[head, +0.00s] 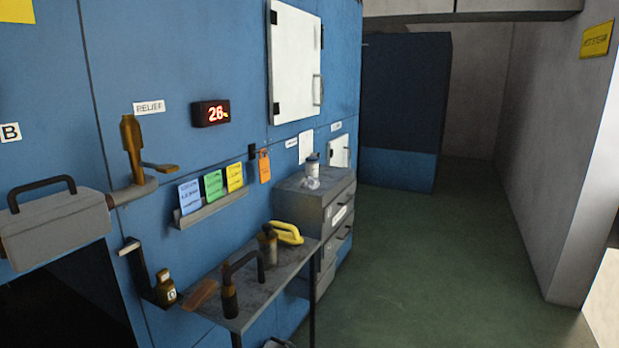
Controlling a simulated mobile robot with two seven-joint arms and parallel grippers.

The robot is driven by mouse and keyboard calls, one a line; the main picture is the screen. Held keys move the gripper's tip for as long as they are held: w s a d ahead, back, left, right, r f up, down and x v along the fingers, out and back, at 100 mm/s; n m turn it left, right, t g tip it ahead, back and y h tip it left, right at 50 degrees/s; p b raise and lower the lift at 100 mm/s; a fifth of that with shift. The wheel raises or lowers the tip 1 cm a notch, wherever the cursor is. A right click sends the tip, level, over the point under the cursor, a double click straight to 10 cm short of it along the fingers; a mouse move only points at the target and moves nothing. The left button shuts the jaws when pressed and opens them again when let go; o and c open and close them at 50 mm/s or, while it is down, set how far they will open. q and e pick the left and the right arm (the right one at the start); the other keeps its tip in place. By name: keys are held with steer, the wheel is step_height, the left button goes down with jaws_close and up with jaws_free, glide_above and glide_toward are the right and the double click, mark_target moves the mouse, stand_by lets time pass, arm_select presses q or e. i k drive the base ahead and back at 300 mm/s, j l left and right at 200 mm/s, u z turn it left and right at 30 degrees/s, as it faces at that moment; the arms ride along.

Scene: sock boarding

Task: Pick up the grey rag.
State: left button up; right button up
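A small crumpled pale grey thing (312,183) lies on top of the grey drawer cabinet (300,185), just in front of a white canister (312,164). It looks like the grey rag, but it is too small to be certain. Neither of my grippers is in view.
A grey box with a black handle (55,230) juts from the blue wall at left. Open green floor (440,260) lies to the right.

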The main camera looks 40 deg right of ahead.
mark_target(311, 183)
steer(key=i+l, duration=0.2)
steer(key=l, duration=0.15)
steer(key=i+l, duration=0.2)
steer(key=l, duration=0.15)
steer(key=i+l+u, duration=0.1)
steer(key=i+l, duration=0.25)
steer(key=l, duration=0.35)
